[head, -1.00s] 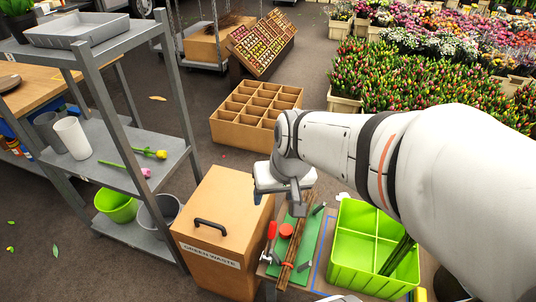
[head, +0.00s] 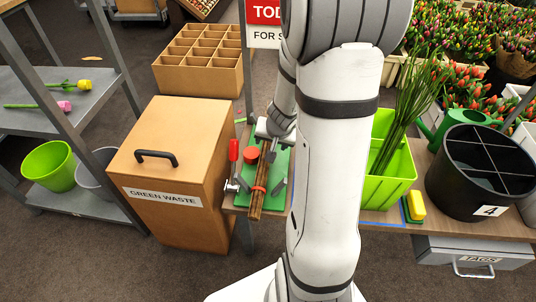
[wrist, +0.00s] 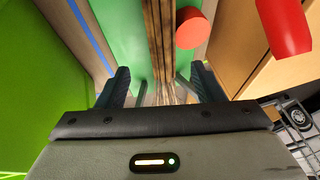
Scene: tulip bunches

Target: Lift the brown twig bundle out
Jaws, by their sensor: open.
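The brown twig bundle (head: 262,180) lies lengthwise on a green mat (head: 270,205) on the bench, with a red band around it near its front end. My gripper (head: 275,130) is over the bundle's far part. In the wrist view my gripper (wrist: 161,88) is open, its two dark fingers on either side of the bundle (wrist: 159,40), with gaps on both sides. I cannot tell how far down the fingers reach. My arm hides part of the mat's right side in the head view.
A red-handled clamp (head: 233,158) and a red round piece (head: 250,155) sit close left of the bundle. The green waste box (head: 175,190) stands left. A lime-green crate (head: 390,190) with green stems stands right, and a black divided bucket (head: 470,185) beyond it.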

